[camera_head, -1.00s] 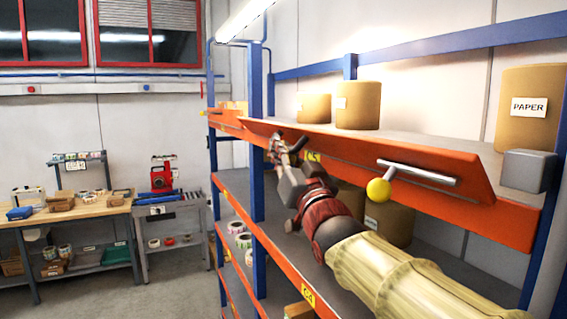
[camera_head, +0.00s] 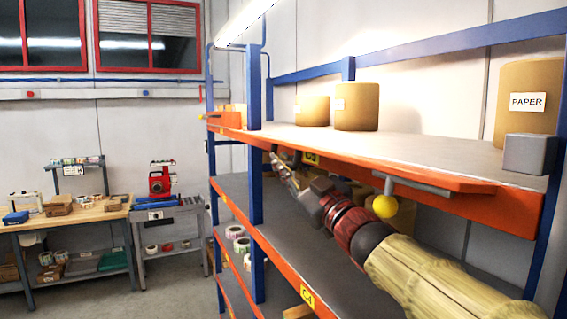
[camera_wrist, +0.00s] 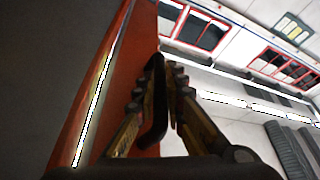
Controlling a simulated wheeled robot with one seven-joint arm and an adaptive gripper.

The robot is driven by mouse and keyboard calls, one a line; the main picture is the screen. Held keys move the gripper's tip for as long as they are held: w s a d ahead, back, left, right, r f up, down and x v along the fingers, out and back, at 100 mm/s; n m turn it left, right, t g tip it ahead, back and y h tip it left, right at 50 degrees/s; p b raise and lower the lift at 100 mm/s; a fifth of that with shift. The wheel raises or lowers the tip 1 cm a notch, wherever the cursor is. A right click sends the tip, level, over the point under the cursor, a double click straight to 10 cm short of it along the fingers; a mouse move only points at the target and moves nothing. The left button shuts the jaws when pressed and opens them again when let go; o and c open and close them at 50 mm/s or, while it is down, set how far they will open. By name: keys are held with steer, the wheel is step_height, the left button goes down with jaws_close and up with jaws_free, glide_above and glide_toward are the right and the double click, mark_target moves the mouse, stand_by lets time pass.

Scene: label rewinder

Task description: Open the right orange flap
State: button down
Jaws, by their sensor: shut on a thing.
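The right orange flap (camera_head: 455,184) runs along the front of the upper shelf, nearly edge-on to the head camera, so its broad face hardly shows. A grey bar handle (camera_head: 420,189) with a yellow ball (camera_head: 385,206) sits below its edge near the right end. My gripper (camera_head: 277,163) is below the flap's left part, partly shadowed. In the wrist view my gripper (camera_wrist: 166,68) is shut on a dark bar (camera_wrist: 157,110) beside the orange panel (camera_wrist: 115,95). How the bar joins the flap is hidden.
The upper shelf holds brown paper rolls (camera_head: 357,106) and a grey box (camera_head: 530,154). A blue post (camera_head: 256,165) stands left of my gripper. The lower shelf (camera_head: 300,235) is below my arm. A workbench (camera_head: 75,215) is far left, with open floor before it.

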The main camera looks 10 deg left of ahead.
steer(key=shift+r, duration=0.1)
stand_by(0.3)
steer(key=c, duration=1.8)
jaws_free()
steer(key=shift+c, duration=0.2)
steer(key=v, duration=1.2)
steer(key=shift+f, duration=0.25)
steer(key=shift+c, duration=0.3)
